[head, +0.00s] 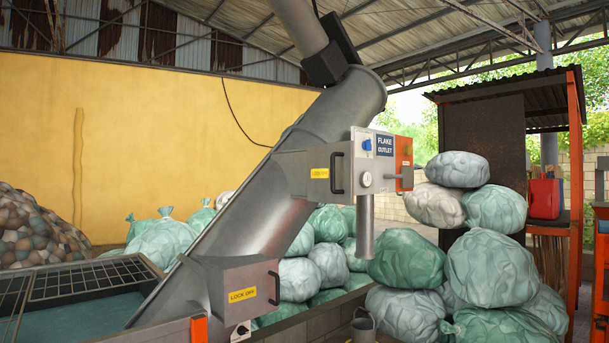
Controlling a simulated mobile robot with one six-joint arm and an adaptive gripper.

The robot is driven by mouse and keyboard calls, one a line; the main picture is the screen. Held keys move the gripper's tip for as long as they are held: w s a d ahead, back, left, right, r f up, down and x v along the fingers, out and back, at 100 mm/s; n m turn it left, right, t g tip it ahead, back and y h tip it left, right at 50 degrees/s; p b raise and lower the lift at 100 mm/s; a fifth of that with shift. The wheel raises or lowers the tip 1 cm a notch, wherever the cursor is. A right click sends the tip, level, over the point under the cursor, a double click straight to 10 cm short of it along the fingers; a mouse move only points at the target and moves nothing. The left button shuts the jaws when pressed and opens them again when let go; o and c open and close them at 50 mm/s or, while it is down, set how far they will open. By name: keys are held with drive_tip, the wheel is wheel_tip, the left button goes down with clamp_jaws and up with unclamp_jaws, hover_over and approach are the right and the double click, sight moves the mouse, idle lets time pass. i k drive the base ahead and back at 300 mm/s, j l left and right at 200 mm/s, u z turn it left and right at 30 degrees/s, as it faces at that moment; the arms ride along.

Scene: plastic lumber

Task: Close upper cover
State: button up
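The upper cover (322,184) is a grey metal box-shaped hood high on the slanted steel conveyor tube (240,215). It bears a yellow "LOCK OFF" label and a dark upright handle (337,173) near its right edge. I cannot tell from this view whether it stands ajar. A similar lower cover (237,275) with its own "LOCK OFF" label and dark handle (274,288) sits near the tube's foot. My gripper is not in view.
Right of the upper cover are a "FLAKE OUTLET" sign (384,145), an orange panel (404,153) and a downward spout (365,230). Stacked bags (487,268) crowd the right. A grated tank (85,278) lies at lower left. A bucket (363,328) stands below the spout.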

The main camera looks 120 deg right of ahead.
sight(322, 173)
drive_tip(key=z, duration=4.15)
